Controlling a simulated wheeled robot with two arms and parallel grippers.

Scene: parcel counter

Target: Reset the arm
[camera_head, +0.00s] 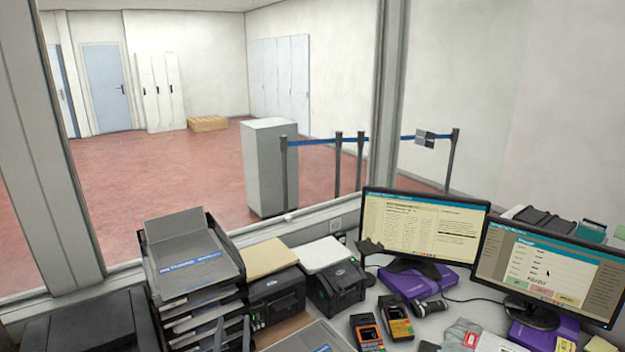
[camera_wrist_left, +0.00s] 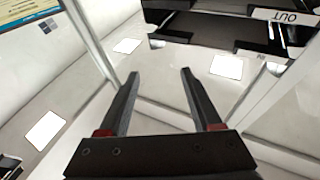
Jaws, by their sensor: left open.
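My left gripper (camera_head: 232,328) shows at the bottom edge of the head view, just in front of the stacked paper trays (camera_head: 195,262). Only its dark fingertips show there. In the left wrist view the gripper (camera_wrist_left: 160,76) has its two dark fingers spread apart, with nothing between them. A black tray with an OUT label (camera_wrist_left: 283,18) is beyond the fingers at the upper right of that view. My right gripper is in neither view.
Two printers (camera_head: 277,295) (camera_head: 335,289) stand right of the trays. Two card terminals (camera_head: 366,332) (camera_head: 396,317) lie on the counter. Two monitors (camera_head: 420,228) (camera_head: 550,270) stand at the right on purple boxes. A window frame (camera_head: 385,100) borders the counter.

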